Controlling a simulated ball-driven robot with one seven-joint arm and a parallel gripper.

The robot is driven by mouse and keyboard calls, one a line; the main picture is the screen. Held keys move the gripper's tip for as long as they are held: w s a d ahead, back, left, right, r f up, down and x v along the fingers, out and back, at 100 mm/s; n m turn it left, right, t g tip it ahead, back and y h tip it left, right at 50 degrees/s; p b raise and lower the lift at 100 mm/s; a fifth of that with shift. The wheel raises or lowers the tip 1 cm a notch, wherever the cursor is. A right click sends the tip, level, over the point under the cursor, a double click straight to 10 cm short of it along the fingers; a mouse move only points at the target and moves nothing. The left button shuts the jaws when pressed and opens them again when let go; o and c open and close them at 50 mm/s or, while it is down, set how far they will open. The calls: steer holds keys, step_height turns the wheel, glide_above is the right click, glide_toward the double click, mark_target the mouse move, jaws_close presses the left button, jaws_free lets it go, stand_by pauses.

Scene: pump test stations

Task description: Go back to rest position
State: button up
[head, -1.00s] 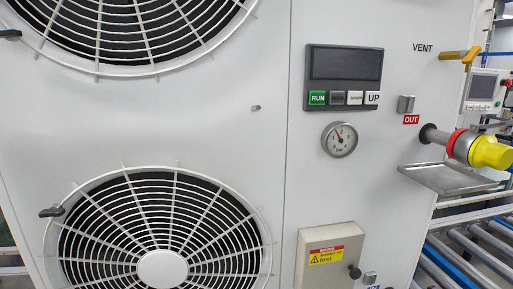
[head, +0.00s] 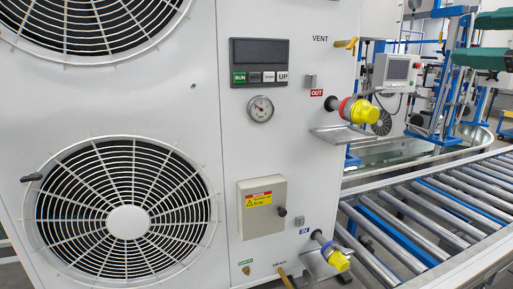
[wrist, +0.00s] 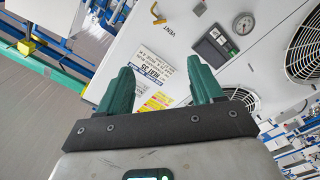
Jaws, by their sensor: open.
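My gripper (wrist: 160,72) shows in the wrist view with its two dark green fingers spread apart and nothing between them. Beyond the fingers is the tilted white pump test unit (wrist: 190,20), with its gauge, control panel and fans, and it is not touched. In the head view two dark green finger-like shapes enter at the upper right edge, matching my gripper's colour. The white test unit (head: 130,118) fills the left half of the head view.
Yellow-capped OUT port (head: 362,111) and IN port (head: 338,261) stick out from the unit's right side, over small trays. A yellow vent handle (head: 346,43) sits above. A roller conveyor (head: 430,205) runs along the right.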

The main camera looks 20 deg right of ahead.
steer(key=w+a+f+m+g, duration=0.1)
steer(key=w+f+m+g, duration=0.2)
steer(key=f, duration=0.9)
steer(key=w+a+f+m, duration=0.1)
steer(key=w+f+m, duration=0.3)
steer(key=f, duration=0.7)
steer(key=s+a+f+m+g, duration=0.15)
steer(key=a+f, duration=0.25)
steer(key=f, duration=0.7)
steer(key=a+f+m+g, duration=0.1)
steer(key=a+f+g, duration=0.25)
steer(key=f, duration=0.65)
steer(key=s+a+f+g, duration=0.5)
steer(key=s+f, duration=0.4)
steer(key=f, duration=0.5)
steer(key=s+a+f+g, duration=0.1)
steer(key=s+f+g, duration=0.1)
steer(key=s+f, duration=0.3)
steer(key=s+a+f+m+g, duration=0.1)
steer(key=s+f, duration=0.5)
steer(key=s, duration=0.6)
steer(key=shift+s+a+f+g+h, duration=0.15)
steer(key=shift+s+a+g+h, duration=0.3)
steer(key=shift+a, duration=0.2)
steer(key=shift+w, duration=0.15)
